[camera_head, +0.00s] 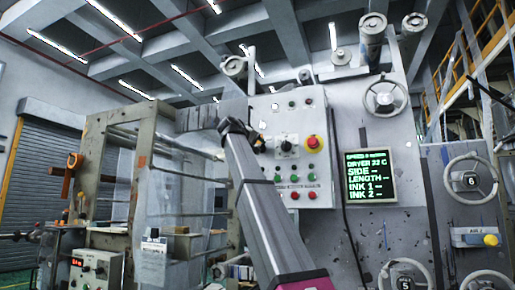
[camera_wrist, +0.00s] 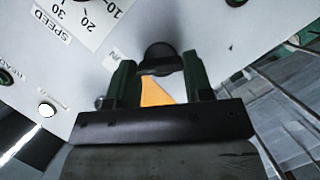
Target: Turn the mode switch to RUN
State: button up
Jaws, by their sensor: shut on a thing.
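The mode switch shows in the wrist view as a dark round knob (camera_wrist: 160,57) on the pale control panel. My gripper (camera_wrist: 158,72) has its two green fingers on either side of the knob, shut on it. A partly hidden label (camera_wrist: 112,58) lies beside the left finger; I cannot read it in full. In the head view my gripper (camera_head: 257,144) is at the left part of the control panel (camera_head: 314,101), and my arm and gripper hide the switch there. The knob's pointing direction cannot be told.
A SPEED dial scale (camera_wrist: 88,20) lies near the knob. The panel also bears a red emergency button (camera_head: 312,142) and several green and red buttons. A green-text display (camera_head: 370,177) and handwheels (camera_head: 386,96) are to the right; a machine frame stands left.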

jog(key=shift+m+y, duration=0.4)
jog(key=shift+m, duration=0.4)
jog(key=o, duration=0.9)
jog(key=shift+r, duration=0.1)
